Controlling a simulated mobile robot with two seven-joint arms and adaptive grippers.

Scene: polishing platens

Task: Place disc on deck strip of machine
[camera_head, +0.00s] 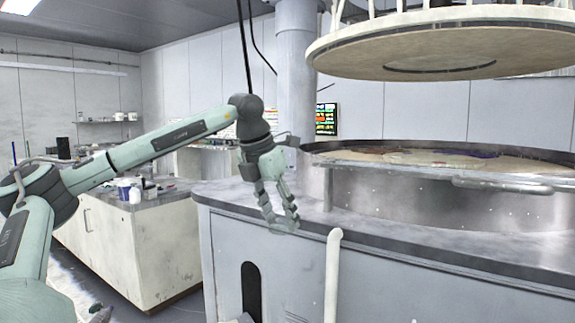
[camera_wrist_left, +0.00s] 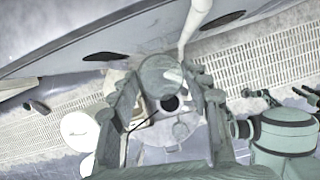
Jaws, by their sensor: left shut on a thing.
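My left gripper (camera_head: 283,222) is shut on a small grey disc (camera_wrist_left: 160,74), which shows between its fingertips in the left wrist view. In the head view the disc is mostly hidden by the fingers and hard to make out. The gripper points down in front of the machine's grey deck strip (camera_head: 232,194), near its front edge. I cannot tell whether the disc touches the strip. My right gripper is not in view.
A round basin (camera_head: 450,205) with a metal wall stands behind the strip, under a raised round plate (camera_head: 440,45). A white pipe (camera_head: 333,275) rises at the machine's front, right of the gripper. A cluttered cabinet (camera_head: 130,250) stands left.

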